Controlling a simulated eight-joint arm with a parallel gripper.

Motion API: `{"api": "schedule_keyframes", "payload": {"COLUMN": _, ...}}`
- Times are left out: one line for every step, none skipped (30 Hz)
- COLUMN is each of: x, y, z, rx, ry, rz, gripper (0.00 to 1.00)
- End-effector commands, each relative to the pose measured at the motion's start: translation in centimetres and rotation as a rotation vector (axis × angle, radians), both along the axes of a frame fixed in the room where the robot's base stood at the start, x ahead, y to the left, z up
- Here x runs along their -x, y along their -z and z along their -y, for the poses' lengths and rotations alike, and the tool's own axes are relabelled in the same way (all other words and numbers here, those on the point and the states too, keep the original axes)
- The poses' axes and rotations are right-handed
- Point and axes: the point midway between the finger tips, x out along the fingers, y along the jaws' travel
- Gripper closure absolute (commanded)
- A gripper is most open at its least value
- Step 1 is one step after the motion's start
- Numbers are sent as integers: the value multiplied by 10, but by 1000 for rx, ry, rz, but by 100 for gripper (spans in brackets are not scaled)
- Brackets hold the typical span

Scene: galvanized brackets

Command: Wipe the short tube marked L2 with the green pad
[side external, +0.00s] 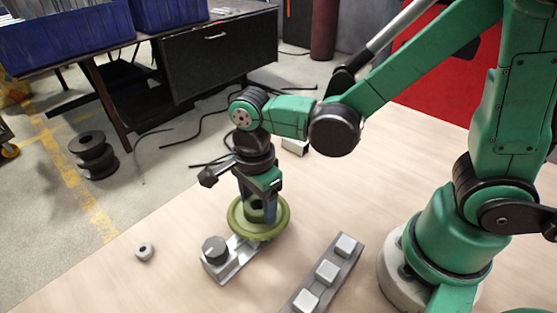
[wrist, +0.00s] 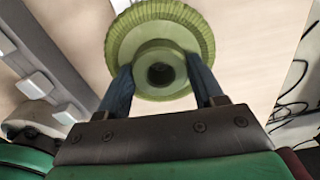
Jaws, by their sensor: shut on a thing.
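The green pad (side external: 243,226) is a round disc with a ribbed rim. In the wrist view the pad (wrist: 160,30) has a raised hub with a dark hole. My gripper (side external: 262,205) points down and is shut on this hub, one finger on each side. The pad hangs over the right end of a galvanized bracket (side external: 226,266); I cannot tell whether they touch. A short dark grey tube (side external: 214,250) stands at the bracket's left end, just left of the pad. A smaller grey ring-like tube (side external: 144,251) sits alone further left. No L2 mark is legible on either one.
A dark rail with three pale square blocks (side external: 327,270) lies right of the bracket; it also shows in the wrist view (wrist: 35,84). A small pale metal piece (side external: 295,146) lies behind my wrist. The tabletop (side external: 95,290) is clear at the front left.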

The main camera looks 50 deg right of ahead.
Motion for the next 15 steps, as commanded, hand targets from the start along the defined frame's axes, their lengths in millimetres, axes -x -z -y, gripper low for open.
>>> {"api": "schedule_keyframes", "payload": {"x": 5, "y": -1, "z": 0, "rx": 0, "ry": -2, "rz": 0, "gripper": 88}}
{"api": "schedule_keyframes", "payload": {"x": 8, "y": -1, "z": 0, "rx": 0, "ry": -2, "rz": 0, "gripper": 88}}
{"api": "schedule_keyframes", "payload": {"x": 11, "y": 0, "z": 0, "rx": 0, "ry": -2, "rz": 0, "gripper": 88}}
{"api": "schedule_keyframes", "payload": {"x": 14, "y": -1, "z": 0, "rx": 0, "ry": -2, "rz": 0, "gripper": 88}}
{"api": "schedule_keyframes", "payload": {"x": 17, "y": -1, "z": 0, "rx": 0, "ry": -2, "rz": 0, "gripper": 88}}
{"api": "schedule_keyframes", "payload": {"x": 20, "y": 1, "z": 0, "rx": 0, "ry": -2, "rz": 0, "gripper": 88}}
{"api": "schedule_keyframes", "payload": {"x": 23, "y": -2, "z": 0, "rx": 0, "ry": -2, "rz": 0, "gripper": 88}}
{"api": "schedule_keyframes", "payload": {"x": 25, "y": -3, "z": 0, "rx": 0, "ry": -1, "rz": 0, "gripper": 88}}
{"api": "schedule_keyframes", "payload": {"x": 24, "y": -6, "z": 0, "rx": 0, "ry": 0, "rz": 0, "gripper": 88}}
{"api": "schedule_keyframes", "payload": {"x": 24, "y": -11, "z": 0, "rx": 0, "ry": 0, "rz": 0, "gripper": 88}}
{"api": "schedule_keyframes", "payload": {"x": 25, "y": -19, "z": 0, "rx": 0, "ry": 0, "rz": 0, "gripper": 88}}
{"api": "schedule_keyframes", "payload": {"x": 24, "y": -22, "z": 0, "rx": 0, "ry": 0, "rz": 0, "gripper": 88}}
{"api": "schedule_keyframes", "payload": {"x": 24, "y": -25, "z": 0, "rx": 0, "ry": 0, "rz": 0, "gripper": 88}}
{"api": "schedule_keyframes", "payload": {"x": 24, "y": -27, "z": 0, "rx": 0, "ry": 0, "rz": 0, "gripper": 88}}
{"api": "schedule_keyframes", "payload": {"x": 24, "y": -31, "z": 0, "rx": 0, "ry": 0, "rz": 0, "gripper": 88}}
